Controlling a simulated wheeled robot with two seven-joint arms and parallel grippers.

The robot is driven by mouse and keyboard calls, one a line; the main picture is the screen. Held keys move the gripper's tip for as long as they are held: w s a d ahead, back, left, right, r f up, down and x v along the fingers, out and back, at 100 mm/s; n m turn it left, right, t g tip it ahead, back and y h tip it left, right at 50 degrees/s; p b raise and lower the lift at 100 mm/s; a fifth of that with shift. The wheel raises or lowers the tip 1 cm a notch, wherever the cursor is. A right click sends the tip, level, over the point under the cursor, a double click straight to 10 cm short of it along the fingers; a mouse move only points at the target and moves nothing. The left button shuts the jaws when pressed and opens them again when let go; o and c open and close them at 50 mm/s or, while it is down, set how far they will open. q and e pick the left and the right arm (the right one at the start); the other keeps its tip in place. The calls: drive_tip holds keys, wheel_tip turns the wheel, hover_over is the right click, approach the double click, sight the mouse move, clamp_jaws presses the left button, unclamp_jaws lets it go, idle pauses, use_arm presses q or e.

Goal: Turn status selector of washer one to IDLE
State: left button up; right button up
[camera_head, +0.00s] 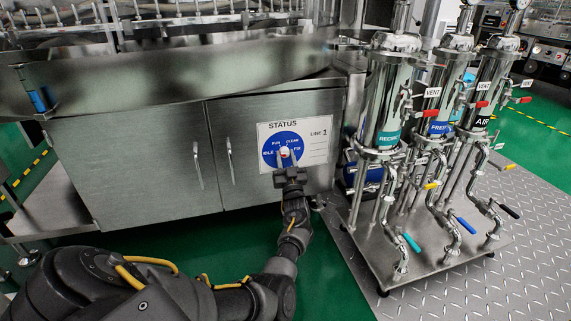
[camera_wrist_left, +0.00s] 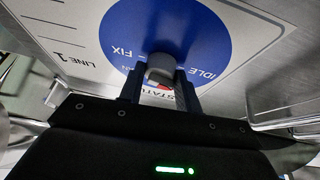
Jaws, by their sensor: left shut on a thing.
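The status selector is a round blue dial (camera_head: 273,152) on a white panel marked STATUS and LINE 1 (camera_head: 318,128), on the front of the steel washer cabinet. Its labels read RUN, CLEAN, IDLE and FIX. My left gripper (camera_head: 287,164) reaches up to the dial from below and is shut on the selector's grey knob (camera_wrist_left: 161,66). In the left wrist view the blue dial (camera_wrist_left: 190,35) and the knob between my fingers (camera_wrist_left: 160,92) show close up. The fingers partly hide the knob, and I cannot tell exactly which label it points to. My right gripper is not in view.
Two steel cabinet doors with handles (camera_head: 196,165) lie left of the panel. To the right stands a metal stand (camera_head: 385,258) with several filter columns, valves and coloured levers. Green floor (camera_head: 330,285) is clear below the cabinet.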

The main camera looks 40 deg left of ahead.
use_arm(q)
drive_tip(key=shift+n+g+y+b, duration=0.7)
drive_tip(key=shift+n+g, duration=0.3)
drive_tip(key=shift+n, duration=0.8)
drive_tip(key=o, duration=1)
drive_tip(key=shift+c, duration=0.2)
